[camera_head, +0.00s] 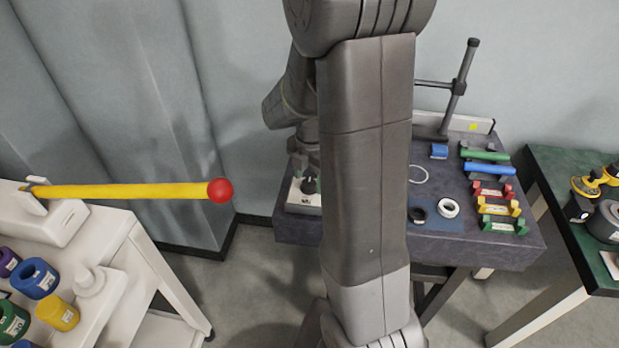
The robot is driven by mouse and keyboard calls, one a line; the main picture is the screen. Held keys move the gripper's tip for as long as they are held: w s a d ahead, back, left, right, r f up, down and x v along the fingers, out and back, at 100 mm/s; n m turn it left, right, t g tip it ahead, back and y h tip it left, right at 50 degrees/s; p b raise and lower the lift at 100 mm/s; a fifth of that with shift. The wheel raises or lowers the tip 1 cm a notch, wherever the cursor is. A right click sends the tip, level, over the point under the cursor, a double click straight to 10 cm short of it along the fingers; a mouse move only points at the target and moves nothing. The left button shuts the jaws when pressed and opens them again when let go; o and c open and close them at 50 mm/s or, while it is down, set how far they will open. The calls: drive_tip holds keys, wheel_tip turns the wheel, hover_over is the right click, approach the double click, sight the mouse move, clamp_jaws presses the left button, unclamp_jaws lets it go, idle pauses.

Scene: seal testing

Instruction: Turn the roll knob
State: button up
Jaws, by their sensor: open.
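A small pale box (297,198) sits at the left end of the dark worktable, with a dark knob-like part (309,186) on top; I take this to be the roll knob. My gripper (306,168) points down right over it, partly hidden behind my own arm link. Its fingers are small and dark here, and they look open. I cannot tell whether they touch the knob or are just above it. The right side of the box is also hidden by my arm.
The dark worktable (460,248) also holds a white ring (448,207), colored blocks (497,207) and a stand (460,85). A yellow lever with a red ball (220,190) juts from the white bench (120,225) at left. Another table (560,165) stands at right.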

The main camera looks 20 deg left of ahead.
drive_tip(key=shift+f, duration=0.35)
drive_tip(key=c, duration=1)
drive_tip(key=shift+o, duration=0.2)
